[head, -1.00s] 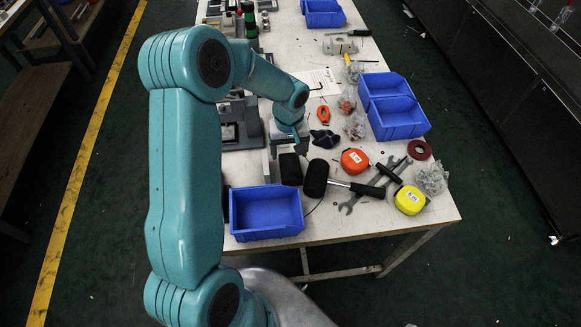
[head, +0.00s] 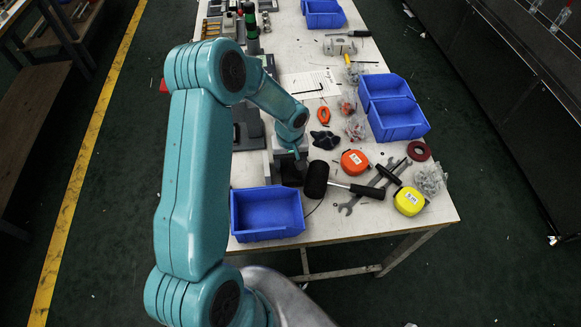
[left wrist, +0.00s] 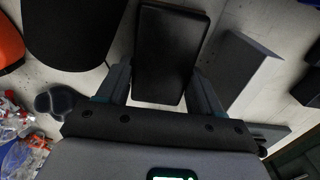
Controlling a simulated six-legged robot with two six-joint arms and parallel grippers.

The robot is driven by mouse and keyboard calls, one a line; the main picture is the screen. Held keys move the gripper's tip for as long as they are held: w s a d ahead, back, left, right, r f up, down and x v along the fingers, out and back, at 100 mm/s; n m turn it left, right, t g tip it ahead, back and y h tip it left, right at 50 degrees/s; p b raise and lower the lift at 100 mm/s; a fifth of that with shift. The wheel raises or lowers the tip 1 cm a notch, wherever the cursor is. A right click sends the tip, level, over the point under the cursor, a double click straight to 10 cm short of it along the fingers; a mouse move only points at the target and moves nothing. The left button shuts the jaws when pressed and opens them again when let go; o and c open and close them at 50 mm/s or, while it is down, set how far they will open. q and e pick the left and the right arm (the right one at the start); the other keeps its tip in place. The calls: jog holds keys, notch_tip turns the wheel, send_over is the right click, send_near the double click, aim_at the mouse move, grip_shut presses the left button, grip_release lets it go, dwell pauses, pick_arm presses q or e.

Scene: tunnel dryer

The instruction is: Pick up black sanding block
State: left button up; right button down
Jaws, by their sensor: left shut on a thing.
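The black sanding block (head: 291,178) is at the near end of the white table, just left of a black mallet head, partly covered by my gripper in the head view. My left gripper (head: 294,160) is over it. In the left wrist view the black block (left wrist: 170,45) lies between the two fingers of my left gripper (left wrist: 162,85), which are shut on it. I cannot tell whether it is clear of the table. My right gripper is not in view.
The mallet head (head: 316,180) is close on the right, the empty blue bin (head: 266,232) in front. An orange tape measure (head: 355,161), wrenches (head: 352,204) and a yellow tape measure (head: 409,201) lie to the right. A grey metal block (left wrist: 240,70) stands beside the gripper.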

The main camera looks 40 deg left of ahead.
aim_at(290, 162)
pick_arm(q)
notch_tip(290, 162, up, 20)
jog(key=shift+b, duration=0.4)
dwell(0.3)
jog(key=o, duration=0.5)
jog(key=c, duration=0.4)
jog(key=shift+o, duration=0.2)
jog(key=shift+w, duration=0.1)
jog(key=shift+a, duration=0.1)
